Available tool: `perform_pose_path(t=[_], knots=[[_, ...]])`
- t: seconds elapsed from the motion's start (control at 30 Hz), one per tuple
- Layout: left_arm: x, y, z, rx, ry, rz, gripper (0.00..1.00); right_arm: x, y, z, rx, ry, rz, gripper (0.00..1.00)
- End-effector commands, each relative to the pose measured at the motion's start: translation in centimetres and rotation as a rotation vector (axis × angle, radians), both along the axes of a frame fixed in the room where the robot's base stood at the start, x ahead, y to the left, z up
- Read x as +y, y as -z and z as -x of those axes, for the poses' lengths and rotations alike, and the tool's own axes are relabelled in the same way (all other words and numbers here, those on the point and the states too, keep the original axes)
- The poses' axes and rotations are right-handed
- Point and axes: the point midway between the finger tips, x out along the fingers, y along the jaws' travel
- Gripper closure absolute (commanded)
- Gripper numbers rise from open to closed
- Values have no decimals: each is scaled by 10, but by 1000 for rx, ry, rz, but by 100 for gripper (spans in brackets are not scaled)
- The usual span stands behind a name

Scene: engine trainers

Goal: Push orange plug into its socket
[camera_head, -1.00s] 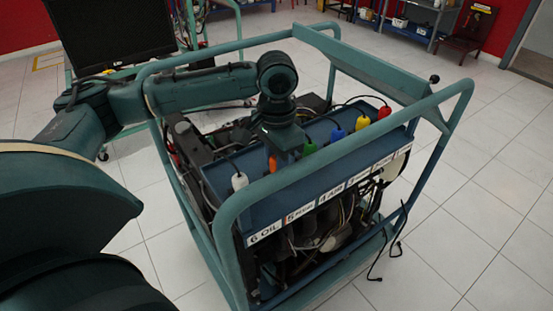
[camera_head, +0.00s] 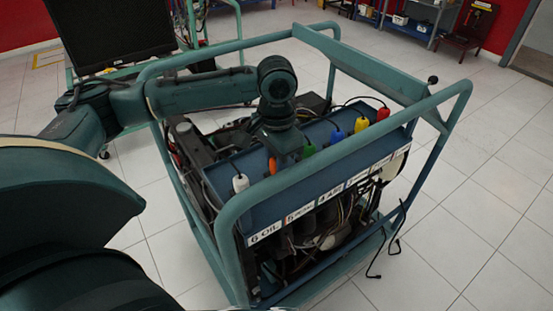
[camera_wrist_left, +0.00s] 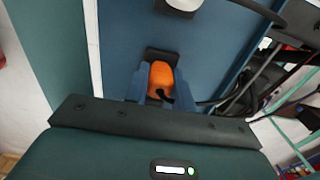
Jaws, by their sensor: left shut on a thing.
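The orange plug (camera_wrist_left: 162,80) sits between the fingers of my left gripper (camera_wrist_left: 155,86) in the left wrist view, with a dark cable at its near end. A black socket (camera_wrist_left: 162,55) on the blue panel (camera_wrist_left: 125,40) lies right at the plug's far end; I cannot tell how deep the plug sits in it. In the head view my left gripper (camera_head: 287,158) points down over the panel, and a bit of the orange plug (camera_head: 272,166) shows beside it. The gripper is shut on the plug. My right gripper is not in view.
White (camera_head: 240,183), green (camera_head: 309,150), blue (camera_head: 337,134), yellow (camera_head: 362,123) and red (camera_head: 383,112) plugs line the same panel. The green frame (camera_head: 330,165) of the trainer passes close in front. Cables lie behind the panel.

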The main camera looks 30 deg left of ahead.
Motion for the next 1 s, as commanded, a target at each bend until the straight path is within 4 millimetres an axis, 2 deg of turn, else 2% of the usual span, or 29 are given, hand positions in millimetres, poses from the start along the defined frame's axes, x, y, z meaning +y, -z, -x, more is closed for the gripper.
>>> perform_pose_path(t=[1.0], knots=[[0, -1, 0, -1, 0, 1, 100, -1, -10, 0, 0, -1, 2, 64]])
